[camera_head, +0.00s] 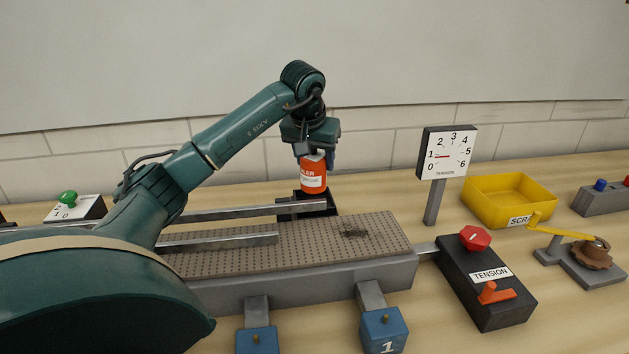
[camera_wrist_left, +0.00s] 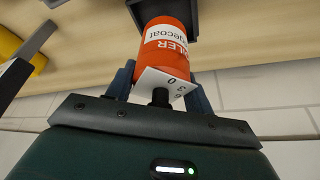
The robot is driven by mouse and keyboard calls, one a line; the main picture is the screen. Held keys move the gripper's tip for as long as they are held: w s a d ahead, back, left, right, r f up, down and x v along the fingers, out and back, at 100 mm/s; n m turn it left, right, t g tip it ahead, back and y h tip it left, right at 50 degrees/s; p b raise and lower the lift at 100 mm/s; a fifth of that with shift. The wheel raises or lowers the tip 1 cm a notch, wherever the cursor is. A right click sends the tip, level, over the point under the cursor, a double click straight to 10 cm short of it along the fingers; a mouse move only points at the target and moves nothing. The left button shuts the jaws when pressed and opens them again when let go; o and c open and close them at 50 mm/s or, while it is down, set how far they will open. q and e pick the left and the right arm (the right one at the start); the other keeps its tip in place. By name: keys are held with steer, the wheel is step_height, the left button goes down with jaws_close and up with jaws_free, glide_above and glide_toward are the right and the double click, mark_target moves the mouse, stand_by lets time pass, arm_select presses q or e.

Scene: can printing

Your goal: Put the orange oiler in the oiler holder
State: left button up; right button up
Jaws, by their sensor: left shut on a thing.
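The orange oiler (camera_head: 313,174), a can with a white label, is held label outward by my left gripper (camera_head: 317,152). In the left wrist view the oiler (camera_wrist_left: 170,45) is between the two fingers of my left gripper (camera_wrist_left: 162,82), with a white plate bearing digits at its near end. The dark oiler holder (camera_head: 318,204) is directly below the oiler, behind the perforated bed. In the wrist view the oiler's far end meets the dark holder (camera_wrist_left: 182,13). I cannot tell whether its base is inside the holder or just over it. My right gripper is not in view.
The perforated bed (camera_head: 300,250) with metal rails lies in front of the holder. A tension gauge (camera_head: 446,155), a yellow scrap bin (camera_head: 490,210) and a black tension box (camera_head: 475,270) stand to the right. A green-button box (camera_head: 75,211) is at left. A wall is behind.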

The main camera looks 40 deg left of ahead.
mark_target(314, 172)
arm_select(q)
steer(key=shift+f, duration=2.15)
steer(key=shift+f, duration=0.2)
steer(key=o, duration=1.4)
steer(key=shift+s+d+r, duration=0.1)
steer(key=shift+s+r, duration=0.05)
steer(key=shift+r, duration=0.45)
steer(key=v, duration=1.1)
steer(key=shift+s, duration=0.1)
